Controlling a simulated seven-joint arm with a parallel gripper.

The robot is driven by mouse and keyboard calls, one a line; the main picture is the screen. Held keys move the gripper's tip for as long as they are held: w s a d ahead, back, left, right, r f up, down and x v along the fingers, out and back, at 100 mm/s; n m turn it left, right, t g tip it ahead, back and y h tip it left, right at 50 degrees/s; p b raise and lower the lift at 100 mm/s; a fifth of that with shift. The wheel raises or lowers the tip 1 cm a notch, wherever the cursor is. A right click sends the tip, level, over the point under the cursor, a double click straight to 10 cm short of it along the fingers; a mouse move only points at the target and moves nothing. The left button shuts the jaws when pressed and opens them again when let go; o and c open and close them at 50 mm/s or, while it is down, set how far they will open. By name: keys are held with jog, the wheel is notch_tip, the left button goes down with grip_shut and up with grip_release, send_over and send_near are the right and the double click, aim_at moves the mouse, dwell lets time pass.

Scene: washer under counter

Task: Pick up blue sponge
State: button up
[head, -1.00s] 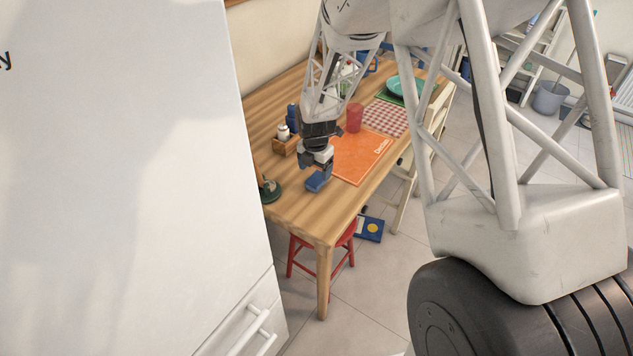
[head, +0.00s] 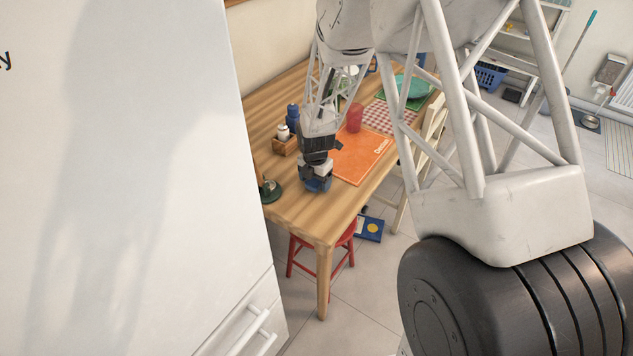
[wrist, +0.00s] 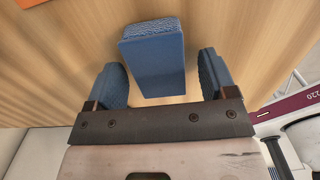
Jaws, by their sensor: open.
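The blue sponge (wrist: 155,62) lies on the wooden table in the wrist view. It is a block with a lighter textured end. My gripper (wrist: 160,85) is open, with one blue-padded finger on each side of the sponge's near part. A gap shows between each finger and the sponge. In the head view my gripper (head: 316,186) is low over the table, beside the orange mat, and the sponge is mostly hidden behind it.
The wooden table (head: 290,205) has an orange mat (head: 362,158), a red cup (head: 354,117), a wooden caddy (head: 285,146) with bottles, and a dark green object (head: 271,191) at its left edge. A red stool (head: 338,240) stands below. A large white surface (head: 130,180) fills the left.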

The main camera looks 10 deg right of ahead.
aim_at(315, 180)
jog(key=shift+c, duration=0.3)
jog(key=c, duration=1)
jog(key=shift+r, duration=0.75)
notch_tip(315, 180, up, 2)
jog(key=shift+r, duration=0.1)
jog(key=s, duration=0.5)
jog(key=s+r, duration=0.1)
jog(key=s, duration=0.4)
jog(key=s+d, duration=0.1)
jog(key=s, duration=0.5)
jog(key=shift+r, duration=0.15)
